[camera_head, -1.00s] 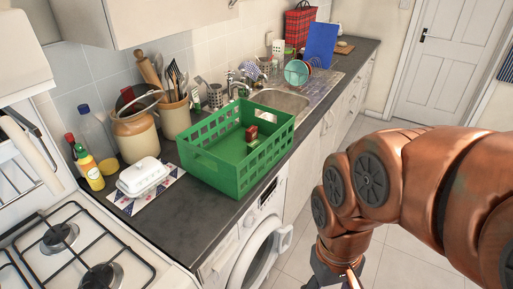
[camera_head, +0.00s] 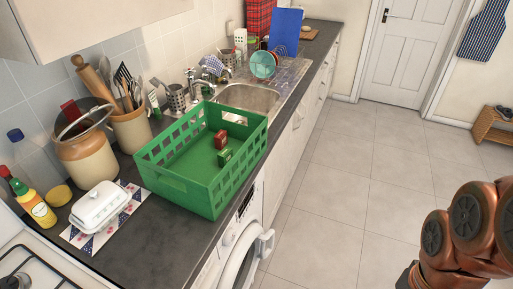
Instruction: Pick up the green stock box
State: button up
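A small green box (camera_head: 225,157), which fits the green stock box, stands on the floor of a green plastic crate (camera_head: 187,197). A small red box (camera_head: 221,139) stands just behind it in the crate. The crate sits on the dark counter above the washer and is open at the top, with slotted walls. My copper-coloured arm shows at the bottom right, well apart from the crate. My gripper's fingers are out of view below the picture edge.
The washer door (camera_head: 243,262) stands ajar under the counter. Left of the crate are a white butter dish (camera_head: 99,207), stoneware jars (camera_head: 88,158) and a yellow bottle (camera_head: 36,210). A sink (camera_head: 248,97) and dish rack lie behind. The tiled floor at right is clear.

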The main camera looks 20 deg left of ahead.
aim_at(223, 156)
jog(key=i, duration=0.35)
jog(key=u, duration=2.1)
jog(key=i, duration=0.5)
